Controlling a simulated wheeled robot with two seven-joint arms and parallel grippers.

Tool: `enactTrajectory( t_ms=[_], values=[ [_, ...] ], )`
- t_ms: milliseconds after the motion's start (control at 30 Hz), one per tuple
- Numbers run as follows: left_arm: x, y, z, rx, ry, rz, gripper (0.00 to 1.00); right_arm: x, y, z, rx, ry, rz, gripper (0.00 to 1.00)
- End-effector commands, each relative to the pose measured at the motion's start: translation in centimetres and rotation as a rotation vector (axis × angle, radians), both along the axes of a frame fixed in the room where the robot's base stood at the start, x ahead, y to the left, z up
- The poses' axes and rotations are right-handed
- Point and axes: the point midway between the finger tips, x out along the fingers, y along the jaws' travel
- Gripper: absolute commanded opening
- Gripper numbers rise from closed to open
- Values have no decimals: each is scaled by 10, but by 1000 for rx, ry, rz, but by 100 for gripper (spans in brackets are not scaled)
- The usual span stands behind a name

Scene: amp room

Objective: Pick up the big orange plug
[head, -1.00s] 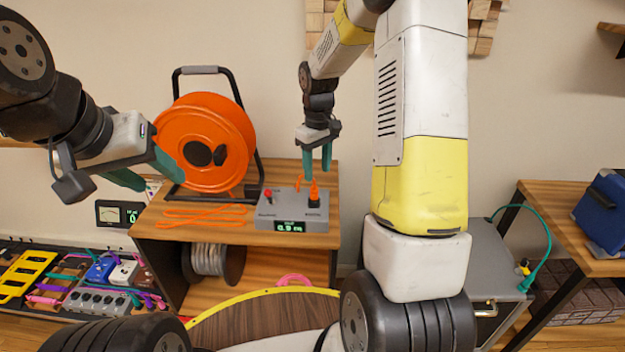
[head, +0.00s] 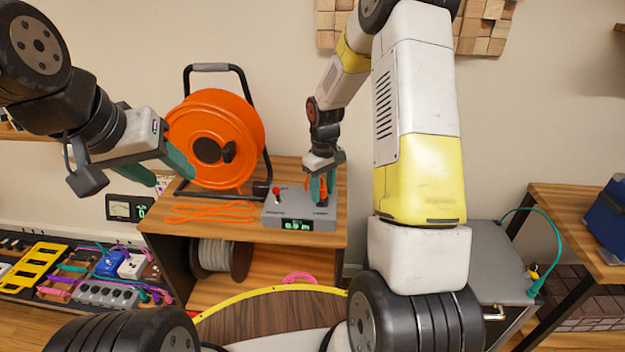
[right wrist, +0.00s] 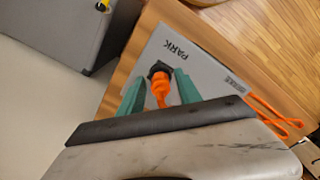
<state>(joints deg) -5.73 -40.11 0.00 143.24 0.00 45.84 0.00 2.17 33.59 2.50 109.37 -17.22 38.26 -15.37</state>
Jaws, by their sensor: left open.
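The big orange plug (right wrist: 160,88) stands in a black socket on the right side of a grey box (head: 276,212). My right gripper (head: 322,190) is lowered over it from above, mostly hiding it in the head view. In the right wrist view my green fingers (right wrist: 160,79) stand on either side of the plug, with gaps beside it, so the gripper looks open around it. My left gripper (head: 172,172) is open and empty, left of the box and in front of the orange cable reel.
The orange cable reel (head: 215,140) stands on the wooden shelf (head: 255,235), with orange cable (head: 212,212) lying before it. A red knob (head: 276,191) rises from the box's left side. A pedal board (head: 95,270) lies at lower left; a grey cabinet (head: 495,265) is at right.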

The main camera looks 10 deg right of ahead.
Motion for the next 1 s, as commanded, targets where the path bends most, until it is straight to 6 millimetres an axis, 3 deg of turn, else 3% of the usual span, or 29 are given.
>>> enactTrajectory(
  t_ms=[33,200,633,900,1000],
  values=[
    [0,0,0,0,0,0,51,0,0,0,0,0,0,29],
    [0,0,0,0,0,0,51,0,0,0,0,0,0,0],
    [0,0,0,0,0,0,51,1,0,6,0,-2,0,0],
    [0,0,0,0,0,0,51,1,0,38,0,-4,1,0],
    [0,0,0,0,0,0,51,-19,11,38,0,2,6,0]
  ],
)
